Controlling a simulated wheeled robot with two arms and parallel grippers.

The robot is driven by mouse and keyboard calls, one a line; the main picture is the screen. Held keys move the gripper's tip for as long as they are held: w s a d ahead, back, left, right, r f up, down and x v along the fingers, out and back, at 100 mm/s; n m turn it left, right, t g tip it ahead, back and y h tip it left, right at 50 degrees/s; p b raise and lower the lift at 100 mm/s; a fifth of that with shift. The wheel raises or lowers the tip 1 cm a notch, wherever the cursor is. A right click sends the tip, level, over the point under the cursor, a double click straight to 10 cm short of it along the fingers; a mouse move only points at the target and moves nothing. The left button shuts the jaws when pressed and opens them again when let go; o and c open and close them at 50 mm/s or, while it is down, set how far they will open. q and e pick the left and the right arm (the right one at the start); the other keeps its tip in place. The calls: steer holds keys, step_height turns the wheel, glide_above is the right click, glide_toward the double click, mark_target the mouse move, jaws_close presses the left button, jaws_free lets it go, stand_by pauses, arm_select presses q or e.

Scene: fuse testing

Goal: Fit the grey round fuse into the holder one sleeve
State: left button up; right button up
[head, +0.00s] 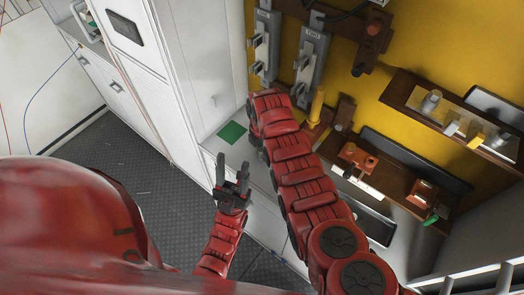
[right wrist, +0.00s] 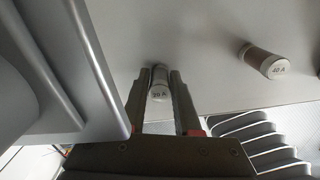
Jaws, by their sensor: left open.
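In the right wrist view, the grey round fuse (right wrist: 159,83), with a partly legible number and an "A" on its end, lies between the two fingers of my right gripper (right wrist: 159,80). The gaps beside it are very narrow; I cannot tell whether the fingers touch it. In the head view my right gripper is hidden behind my right arm. Holder one (head: 261,55) is the left of two grey holders on the yellow wall, its label small. Its sleeve cannot be made out clearly. My left gripper (head: 232,178) is open and empty, fingers pointing up, left of my right arm.
A second fuse marked "40 A" (right wrist: 268,62) stands to the right on the pale surface. Holder two (head: 311,62) is beside holder one. A green square (head: 232,133) lies on the worktop. Brown shelves (head: 445,110) with small parts are at right. A white cabinet (head: 150,75) is at left.

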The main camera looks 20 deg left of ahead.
steer(key=o, duration=0.3)
steer(key=shift+w, duration=0.1)
steer(key=shift+r+b, duration=0.45)
steer(key=shift+r, duration=0.4)
steer(key=shift+s+r+b, duration=0.2)
steer(key=shift+r+b, duration=1)
steer(key=shift+r, duration=0.05)
step_height(320, 180, up, 8)
steer(key=p, duration=0.5)
steer(key=shift+s+d+f, duration=0.1)
steer(key=shift+s+f, duration=0.05)
steer(key=shift+f, duration=0.05)
steer(key=shift+f, duration=0.1)
